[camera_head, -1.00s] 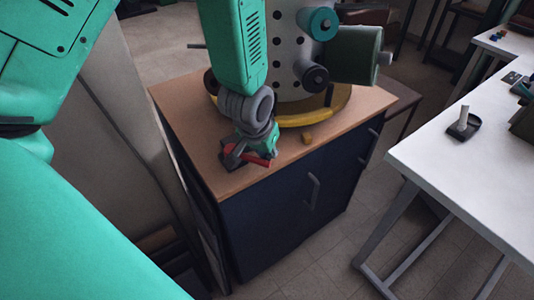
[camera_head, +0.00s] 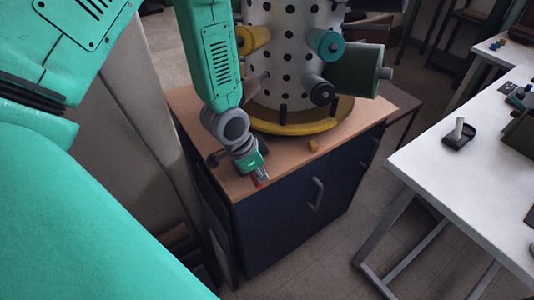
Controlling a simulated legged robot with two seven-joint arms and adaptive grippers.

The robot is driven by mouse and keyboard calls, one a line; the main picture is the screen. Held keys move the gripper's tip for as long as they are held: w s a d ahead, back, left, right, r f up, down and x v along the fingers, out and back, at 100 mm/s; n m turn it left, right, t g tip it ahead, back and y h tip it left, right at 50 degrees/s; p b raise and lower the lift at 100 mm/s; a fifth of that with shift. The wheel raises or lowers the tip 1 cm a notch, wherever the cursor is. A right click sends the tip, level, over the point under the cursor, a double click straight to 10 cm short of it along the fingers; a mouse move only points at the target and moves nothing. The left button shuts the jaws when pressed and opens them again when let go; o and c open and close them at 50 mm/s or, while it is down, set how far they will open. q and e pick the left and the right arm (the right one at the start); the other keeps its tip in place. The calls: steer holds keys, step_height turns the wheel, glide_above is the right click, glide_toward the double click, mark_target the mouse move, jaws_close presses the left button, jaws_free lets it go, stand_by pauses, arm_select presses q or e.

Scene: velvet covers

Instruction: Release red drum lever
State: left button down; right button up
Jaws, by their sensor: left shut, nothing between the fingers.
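The drum (camera_head: 290,75) is a white, black-dotted cylinder standing upright on a round yellow base (camera_head: 305,124). Yellow (camera_head: 254,39), teal (camera_head: 326,43), dark grey (camera_head: 319,91) and green (camera_head: 357,68) cylinders stick out around it. My left gripper (camera_head: 259,178) points down over the front left edge of the cabinet top, in front of the drum. It is shut. My left arm hides part of the drum's left side. My right gripper is out of view.
A white table (camera_head: 465,190) on the right holds a dark tray with a white cylinder (camera_head: 459,131). Open floor lies between them.

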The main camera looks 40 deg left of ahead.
arm_select(q)
steer(key=shift+s+a, duration=0.2)
steer(key=shift+s, duration=0.1)
steer(key=shift+s+f, duration=0.1)
stand_by(0.3)
steer(key=shift+p, duration=0.3)
